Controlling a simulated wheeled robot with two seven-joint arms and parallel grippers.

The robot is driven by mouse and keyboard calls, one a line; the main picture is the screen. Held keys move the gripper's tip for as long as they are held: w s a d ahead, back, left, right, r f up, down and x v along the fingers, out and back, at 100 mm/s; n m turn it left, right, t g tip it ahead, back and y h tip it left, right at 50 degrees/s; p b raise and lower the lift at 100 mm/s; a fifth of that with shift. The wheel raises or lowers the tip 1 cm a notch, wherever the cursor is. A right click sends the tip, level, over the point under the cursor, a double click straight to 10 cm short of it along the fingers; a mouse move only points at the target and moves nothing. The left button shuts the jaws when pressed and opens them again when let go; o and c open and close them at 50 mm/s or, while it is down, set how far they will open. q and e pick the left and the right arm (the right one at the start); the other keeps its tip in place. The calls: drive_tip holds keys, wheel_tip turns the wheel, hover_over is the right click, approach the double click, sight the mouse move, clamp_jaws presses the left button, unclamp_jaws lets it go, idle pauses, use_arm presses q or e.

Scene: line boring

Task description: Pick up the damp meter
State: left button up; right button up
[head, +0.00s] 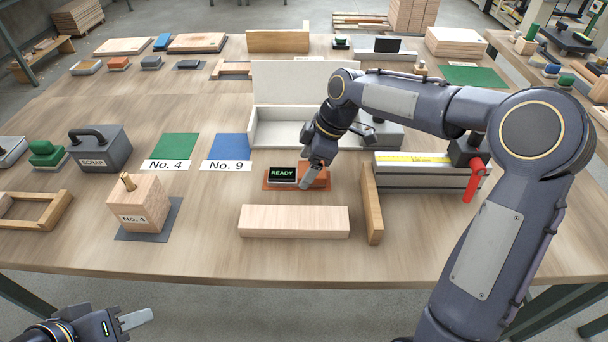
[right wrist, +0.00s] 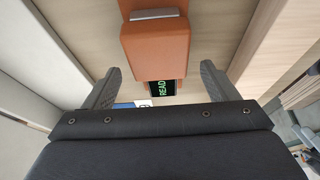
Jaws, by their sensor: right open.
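An orange block-shaped device (head: 320,174), which looks like the damp meter, sits on a flat orange base beside a black display (head: 283,175) reading READY. In the right wrist view the orange device (right wrist: 160,48) has a grey panel at its far end, and the display (right wrist: 162,88) shows partly behind my gripper's edge. My right gripper (head: 310,178) is over the device from above. Its fingers (right wrist: 157,80) are open, one on each side of the device's line, with gaps on both sides. My left gripper (head: 135,320) is at the lower left, away from the table objects; its jaw opening is unclear.
A pale wooden block (head: 294,221) lies in front of the device, and an upright wooden board (head: 371,204) stands to the right. An open white box (head: 280,130) is behind. The No. 4 block (head: 138,204) and SCRAP block (head: 101,148) stand left. Bare tabletop lies between.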

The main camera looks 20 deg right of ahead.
drive_tip(key=shift+x, duration=1.15)
drive_tip(key=c, duration=1.4)
